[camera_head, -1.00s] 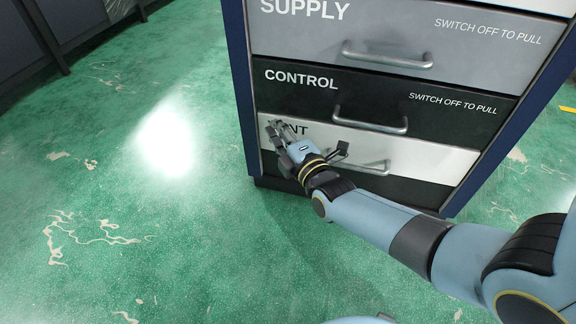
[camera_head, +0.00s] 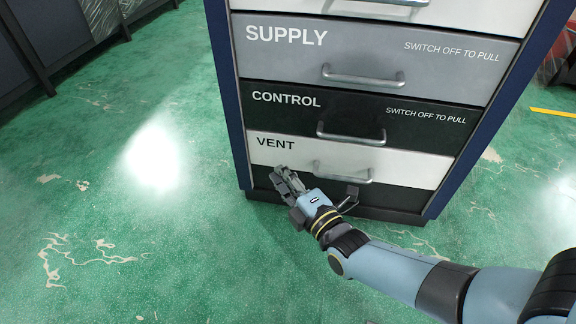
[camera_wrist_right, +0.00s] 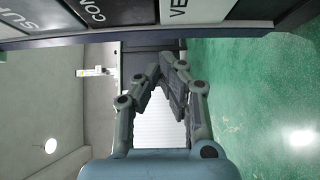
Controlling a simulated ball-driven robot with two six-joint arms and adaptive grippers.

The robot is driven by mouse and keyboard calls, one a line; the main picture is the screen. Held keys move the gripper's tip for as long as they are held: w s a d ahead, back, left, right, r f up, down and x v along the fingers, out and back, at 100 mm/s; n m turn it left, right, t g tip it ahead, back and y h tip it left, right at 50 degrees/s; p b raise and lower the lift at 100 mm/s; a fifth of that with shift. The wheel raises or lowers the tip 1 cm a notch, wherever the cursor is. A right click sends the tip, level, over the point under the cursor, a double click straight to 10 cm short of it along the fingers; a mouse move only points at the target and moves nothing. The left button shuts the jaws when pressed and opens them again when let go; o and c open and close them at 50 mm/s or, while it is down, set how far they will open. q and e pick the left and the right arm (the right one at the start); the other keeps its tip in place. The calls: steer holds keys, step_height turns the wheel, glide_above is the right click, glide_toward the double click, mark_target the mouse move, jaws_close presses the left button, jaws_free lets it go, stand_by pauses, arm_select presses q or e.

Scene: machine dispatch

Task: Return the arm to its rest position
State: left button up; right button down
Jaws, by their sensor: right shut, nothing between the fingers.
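My right gripper (camera_head: 283,180) is shut and empty in the head view, low in front of the cabinet's lowest part, just below the VENT label. The right arm reaches in from the lower right. In the right wrist view the same gripper (camera_wrist_right: 172,62) shows with its fingertips close together and nothing between them. The VENT drawer (camera_head: 400,166) is white with a metal handle (camera_head: 343,172); the gripper is to the left of and below this handle. My left gripper is not in these views.
The drawer cabinet has a blue frame (camera_head: 228,100). Above VENT are the dark CONTROL drawer (camera_head: 420,134) and the grey SUPPLY drawer (camera_head: 380,50), with handles sticking out. The green floor (camera_head: 110,220) to the left is clear. Dark units (camera_head: 65,40) stand at the upper left.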

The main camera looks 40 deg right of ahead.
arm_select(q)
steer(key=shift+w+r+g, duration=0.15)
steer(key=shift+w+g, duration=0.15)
arm_select(e)
steer(key=shift+s, duration=0.8)
steer(key=shift+s+f, duration=0.1)
steer(key=shift+f, duration=0.05)
